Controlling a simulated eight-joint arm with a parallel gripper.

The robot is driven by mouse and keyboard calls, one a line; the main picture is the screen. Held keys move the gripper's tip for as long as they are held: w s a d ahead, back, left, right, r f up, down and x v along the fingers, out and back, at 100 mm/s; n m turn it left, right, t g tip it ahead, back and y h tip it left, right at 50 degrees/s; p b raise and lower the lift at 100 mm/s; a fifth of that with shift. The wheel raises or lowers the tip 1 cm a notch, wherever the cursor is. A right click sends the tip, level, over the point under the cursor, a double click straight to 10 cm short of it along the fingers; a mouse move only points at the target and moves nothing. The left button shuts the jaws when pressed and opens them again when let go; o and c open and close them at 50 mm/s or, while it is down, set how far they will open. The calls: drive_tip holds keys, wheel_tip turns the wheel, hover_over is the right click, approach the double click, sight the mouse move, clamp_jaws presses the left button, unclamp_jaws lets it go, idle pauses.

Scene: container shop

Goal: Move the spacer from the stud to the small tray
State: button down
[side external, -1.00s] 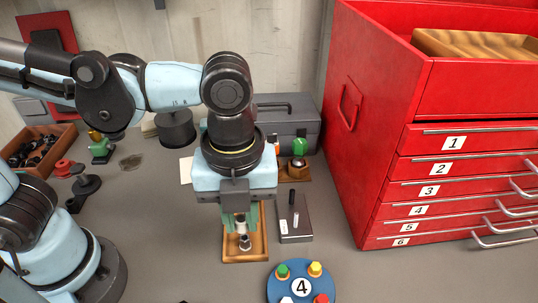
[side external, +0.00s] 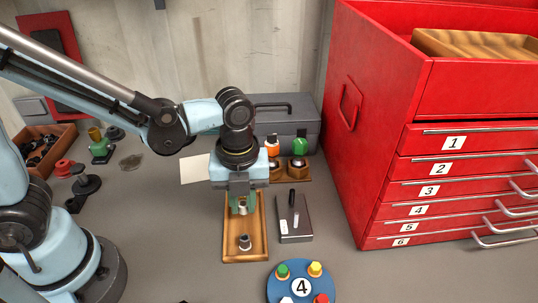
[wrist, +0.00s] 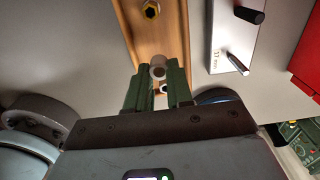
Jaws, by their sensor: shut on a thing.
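My gripper (side external: 242,207) is shut on a pale, hollow cylindrical spacer (wrist: 157,72), held between the green fingertips; the spacer also shows in the side external view (side external: 242,209). The gripper is over the rear part of a narrow wooden tray (side external: 260,232); the tray also shows in the wrist view (wrist: 176,30). A short grey, dark-topped piece (side external: 245,242) stands in the front part of the tray. I cannot tell which piece is the stud.
Right of the tray is a grey metal block (side external: 306,231) with a black pin and a shorter metal pin. A red drawer cabinet (side external: 375,150) stands at right; a grey toolbox (side external: 300,115) stands behind.

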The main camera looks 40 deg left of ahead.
sight(245, 225)
drive_tip(key=shift+f, duration=2)
drive_tip(key=shift+f, duration=0.15)
drive_tip(key=c, duration=1)
unclamp_jaws()
wheel_tip(245, 225, up, 12)
drive_tip(key=a+n+t, duration=0.2)
drive_tip(key=a+n, duration=0.2)
drive_tip(key=n, duration=0.5)
drive_tip(key=a+n+t, duration=0.2)
drive_tip(key=a+n, duration=0.2)
drive_tip(key=n, duration=0.5)
drive_tip(key=a+n+t, duration=0.3)
drive_tip(key=a+n, duration=0.1)
drive_tip(key=n, duration=0.5)
drive_tip(key=shift+a+r, duration=0.35)
drive_tip(key=shift+r, duration=0.05)
